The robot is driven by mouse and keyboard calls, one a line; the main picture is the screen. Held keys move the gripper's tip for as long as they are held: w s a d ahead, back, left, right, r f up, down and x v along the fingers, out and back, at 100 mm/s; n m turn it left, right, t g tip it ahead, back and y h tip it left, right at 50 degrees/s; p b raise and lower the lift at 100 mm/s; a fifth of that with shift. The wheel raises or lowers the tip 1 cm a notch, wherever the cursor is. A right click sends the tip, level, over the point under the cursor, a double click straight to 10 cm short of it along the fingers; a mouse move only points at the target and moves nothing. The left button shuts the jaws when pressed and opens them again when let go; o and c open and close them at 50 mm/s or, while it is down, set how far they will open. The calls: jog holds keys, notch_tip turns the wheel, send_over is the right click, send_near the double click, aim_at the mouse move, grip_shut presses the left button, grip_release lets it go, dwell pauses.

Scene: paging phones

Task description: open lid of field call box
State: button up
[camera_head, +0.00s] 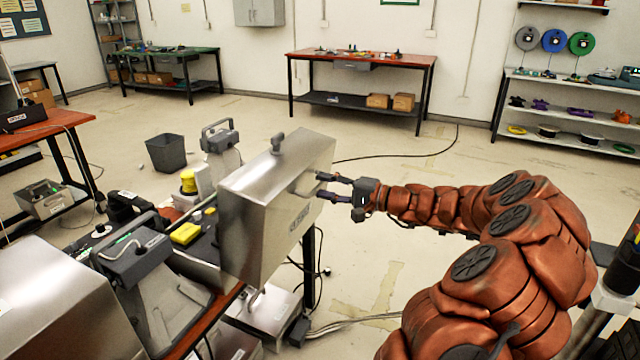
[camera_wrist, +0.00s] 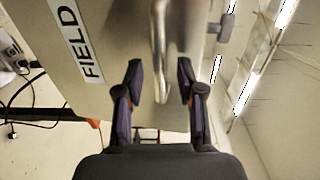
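The field call box (camera_head: 262,232) is a silvery metal box standing near the right end of the bench, its labelled face turned toward my arm. The wrist view shows its label reading "FIELD" (camera_wrist: 78,38) at the left. A metal handle (camera_wrist: 160,50) runs down the middle of that view. My gripper (camera_head: 322,187) is at the box's right side, by the handle. In the wrist view its two dark fingers (camera_wrist: 160,82) are spread apart, one on each side of the handle's line. I cannot tell whether either finger touches it.
The bench (camera_head: 226,300) is crowded with a dark call unit (camera_head: 135,255), a yellow item (camera_head: 186,233) and another metal box (camera_head: 60,305). A bin (camera_head: 166,153) stands on the floor behind. Cables lie on the floor below the box. Open floor stretches toward the back table (camera_head: 362,60).

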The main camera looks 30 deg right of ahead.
jog(key=shift+x, duration=1)
grip_shut()
